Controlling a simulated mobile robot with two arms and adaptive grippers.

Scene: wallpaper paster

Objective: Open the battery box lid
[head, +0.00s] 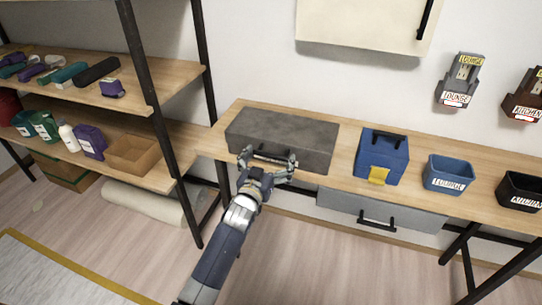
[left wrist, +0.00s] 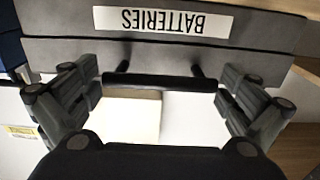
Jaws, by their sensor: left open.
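The battery box (head: 282,132) is a closed dark grey box at the left end of the wooden table. In the left wrist view its front (left wrist: 60,52) shows, with a white label (left wrist: 177,20) reading BATTERIES upside down. A black bar handle (left wrist: 160,81) sticks out from that front. My left gripper (head: 268,162) is at the front of the box, open. In the left wrist view its fingers (left wrist: 158,92) stand one on each side of the handle, apart from its ends. My right gripper is not in view.
Right of the box stand a blue case (head: 383,155) with a yellow tag, a blue bin (head: 448,175) and a black bin (head: 520,190). A grey drawer (head: 385,215) hangs under the table (head: 250,107). A loaded shelf rack (head: 150,110) stands at left.

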